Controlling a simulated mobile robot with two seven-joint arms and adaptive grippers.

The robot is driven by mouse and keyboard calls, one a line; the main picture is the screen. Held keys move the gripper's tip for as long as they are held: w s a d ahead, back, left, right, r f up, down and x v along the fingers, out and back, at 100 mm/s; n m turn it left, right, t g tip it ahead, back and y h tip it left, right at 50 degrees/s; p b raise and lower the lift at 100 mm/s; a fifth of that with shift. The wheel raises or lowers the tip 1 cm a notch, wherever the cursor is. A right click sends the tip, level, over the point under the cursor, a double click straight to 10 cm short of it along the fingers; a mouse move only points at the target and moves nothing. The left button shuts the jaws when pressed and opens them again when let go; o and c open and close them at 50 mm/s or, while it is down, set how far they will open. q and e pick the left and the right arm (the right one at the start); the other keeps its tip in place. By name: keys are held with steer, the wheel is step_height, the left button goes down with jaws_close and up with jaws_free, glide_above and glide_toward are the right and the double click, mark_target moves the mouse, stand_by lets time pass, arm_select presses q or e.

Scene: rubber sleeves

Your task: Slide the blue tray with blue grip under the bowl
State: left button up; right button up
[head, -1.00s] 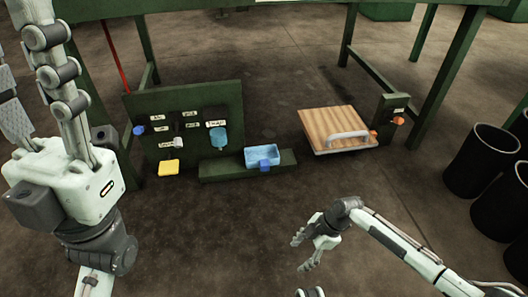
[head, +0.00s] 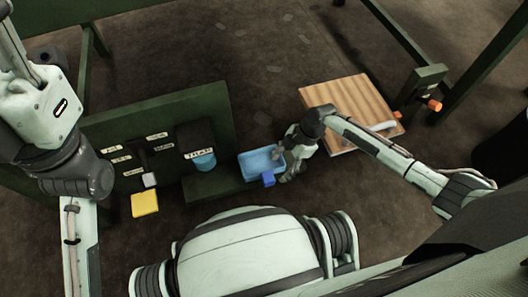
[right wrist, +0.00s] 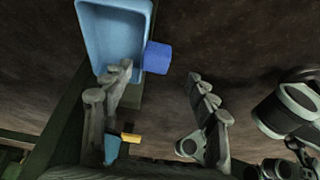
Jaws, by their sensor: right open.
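The blue tray (head: 262,160) sits on a low green ledge right of the upright panel in the head view. Its darker blue grip (head: 268,179) sticks out on the near side. In the right wrist view the tray (right wrist: 112,30) is at the upper left and the grip (right wrist: 157,57) shows between and just beyond the fingertips. My right gripper (head: 290,165) is at the tray's right side, open and empty; its spread fingers also show in the right wrist view (right wrist: 160,88). A light-blue vessel (head: 204,161), possibly the bowl, is at the panel's dark holder. My left gripper is out of view.
The green panel (head: 215,115) carries labels and small parts. A yellow block (head: 145,203) is at its lower edge. A wooden board (head: 350,100) with a metal handle lies to the right, partly behind my right arm. A green post with an orange knob (head: 434,105) stands beyond it.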

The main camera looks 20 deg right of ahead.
mark_target(271, 176)
steer(key=b+x, duration=0.1)
steer(key=x, duration=0.1)
steer(key=b+x, duration=0.1)
steer(key=x, duration=0.2)
steer(key=b+x, duration=0.1)
steer(key=x, duration=0.1)
steer(key=shift+w+a+f, duration=0.2)
steer(key=shift+w+f, duration=0.05)
steer(key=shift+f, duration=0.05)
jaws_close()
